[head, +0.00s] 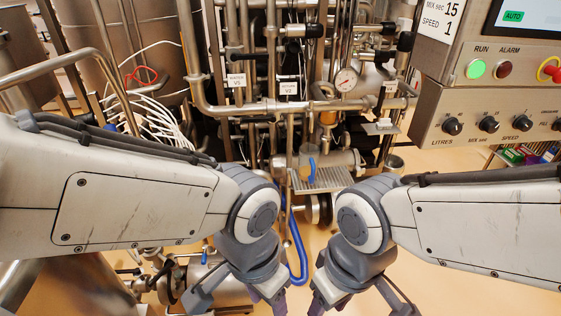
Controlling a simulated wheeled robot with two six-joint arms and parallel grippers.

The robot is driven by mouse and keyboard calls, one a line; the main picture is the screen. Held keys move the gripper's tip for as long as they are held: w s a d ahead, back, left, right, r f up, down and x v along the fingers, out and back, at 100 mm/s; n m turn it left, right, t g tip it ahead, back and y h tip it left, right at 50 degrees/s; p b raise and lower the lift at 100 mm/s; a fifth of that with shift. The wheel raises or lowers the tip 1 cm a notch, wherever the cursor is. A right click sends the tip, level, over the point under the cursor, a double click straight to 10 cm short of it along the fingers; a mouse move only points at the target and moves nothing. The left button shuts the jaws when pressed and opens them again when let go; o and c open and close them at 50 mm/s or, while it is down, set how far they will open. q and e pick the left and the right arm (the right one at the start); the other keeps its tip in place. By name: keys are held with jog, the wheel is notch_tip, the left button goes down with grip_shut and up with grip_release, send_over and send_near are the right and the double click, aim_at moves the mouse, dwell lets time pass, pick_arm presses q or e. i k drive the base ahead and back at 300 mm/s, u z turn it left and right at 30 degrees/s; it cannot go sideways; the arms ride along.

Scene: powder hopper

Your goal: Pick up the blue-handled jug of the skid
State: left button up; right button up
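A blue handle (312,171) stands upright over a small ribbed metal tray (325,184) at the middle of the skid. It appears to belong to the jug, whose body I cannot clearly separate from the steel parts behind it. My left gripper (273,292) is at the bottom edge, below and left of the handle. My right gripper (323,297) is at the bottom edge, almost straight below it. Both are well apart from the handle and point downward. Their fingertips are partly cut off by the frame, and nothing shows held in them.
Steel pipes (300,107) and a pressure gauge (346,79) stand close behind and above the tray. A control panel (490,115) juts in at upper right. A blue hose (298,250) hangs below the tray, near my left wrist. Tan floor (440,285) is clear at lower right.

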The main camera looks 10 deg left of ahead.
aim_at(309, 153)
jog(key=i, duration=0.9)
jog(key=z, duration=0.1)
jog(key=k, duration=0.65)
jog(key=z, duration=0.2)
jog(key=i, duration=1.3)
jog(key=u, duration=0.7)
